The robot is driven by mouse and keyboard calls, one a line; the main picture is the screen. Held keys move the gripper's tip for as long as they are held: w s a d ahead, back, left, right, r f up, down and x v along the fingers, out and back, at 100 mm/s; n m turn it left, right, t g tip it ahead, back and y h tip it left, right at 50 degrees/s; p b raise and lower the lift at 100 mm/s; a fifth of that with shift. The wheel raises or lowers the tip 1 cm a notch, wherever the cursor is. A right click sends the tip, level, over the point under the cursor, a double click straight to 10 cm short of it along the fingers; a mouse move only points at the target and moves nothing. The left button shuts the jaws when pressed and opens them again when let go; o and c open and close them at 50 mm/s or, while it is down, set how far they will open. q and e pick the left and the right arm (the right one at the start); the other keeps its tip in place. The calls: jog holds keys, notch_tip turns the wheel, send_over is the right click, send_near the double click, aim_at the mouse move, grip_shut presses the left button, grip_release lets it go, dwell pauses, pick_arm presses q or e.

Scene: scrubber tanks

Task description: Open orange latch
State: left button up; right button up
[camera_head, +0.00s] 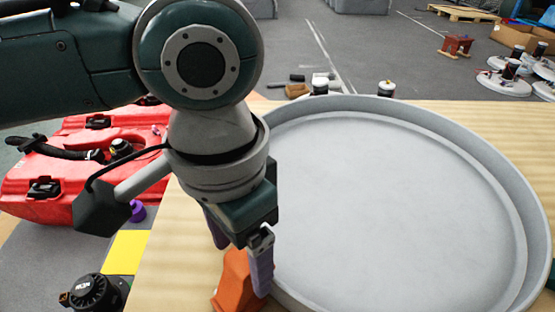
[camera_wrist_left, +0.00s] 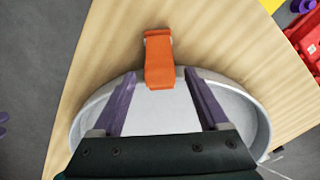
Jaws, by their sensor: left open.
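The orange latch (camera_head: 234,284) is at the near left rim of a round grey tank part (camera_head: 400,190), partly hidden by my left gripper (camera_head: 238,257). In the left wrist view the latch (camera_wrist_left: 159,60) runs from the wooden tabletop over the rim, its lower end over the pale surface. My left gripper (camera_wrist_left: 160,77) is open, its two purple fingers on either side of the latch's lower end. I cannot tell whether a finger touches the latch. My right gripper is not in view.
The wooden table (camera_head: 170,255) bears the round part. A red tank (camera_head: 60,165) lies at the left, with a black round motor-like part (camera_head: 92,292) nearer. Several white discs with black tops, a brown box (camera_head: 520,40) and a pallet (camera_head: 463,12) are on the floor at the back right.

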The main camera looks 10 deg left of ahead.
pick_arm(q)
jog(key=shift+c, duration=0.3)
grip_shut()
dwell(0.4)
dwell(0.7)
